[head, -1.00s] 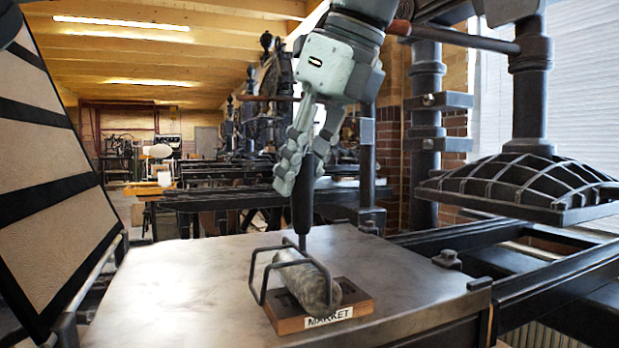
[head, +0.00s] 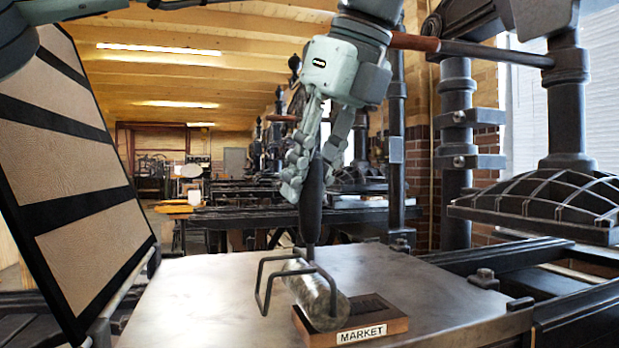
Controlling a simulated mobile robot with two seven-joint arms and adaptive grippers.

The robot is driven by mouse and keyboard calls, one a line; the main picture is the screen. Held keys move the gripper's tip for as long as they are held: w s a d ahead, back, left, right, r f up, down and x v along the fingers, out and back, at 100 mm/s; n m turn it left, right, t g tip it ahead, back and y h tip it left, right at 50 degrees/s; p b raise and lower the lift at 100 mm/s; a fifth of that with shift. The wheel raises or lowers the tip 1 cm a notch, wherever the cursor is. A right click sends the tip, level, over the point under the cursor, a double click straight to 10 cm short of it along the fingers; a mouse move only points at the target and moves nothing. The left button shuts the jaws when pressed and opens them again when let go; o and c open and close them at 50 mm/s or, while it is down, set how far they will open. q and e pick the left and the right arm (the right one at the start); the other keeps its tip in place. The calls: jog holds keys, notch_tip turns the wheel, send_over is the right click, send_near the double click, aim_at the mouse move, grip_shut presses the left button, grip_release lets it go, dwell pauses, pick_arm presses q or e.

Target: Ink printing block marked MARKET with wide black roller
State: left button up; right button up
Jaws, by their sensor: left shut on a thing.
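The printing block (head: 390,323) is a brown wooden block with a dark face and a white label reading MARKET on its front edge. It lies flat on the grey metal press bed (head: 190,285). The roller (head: 318,296) has a mottled grey cylinder, a bent dark wire frame and a black handle. Its cylinder lies over the left part of the block, hiding that part; whether it touches the face I cannot tell. My left gripper (head: 312,180) is shut on the upright handle, above and behind the block. My right gripper is not in view.
A hinged frame with tan panels and black bars (head: 85,170) stands tilted at the left of the bed. A heavy ribbed platen (head: 545,200) hangs at the right above dark rails. The bed left of the roller is clear.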

pick_arm(q)
jog(key=shift+r+p, duration=1.45)
jog(key=shift+r, duration=0.6)
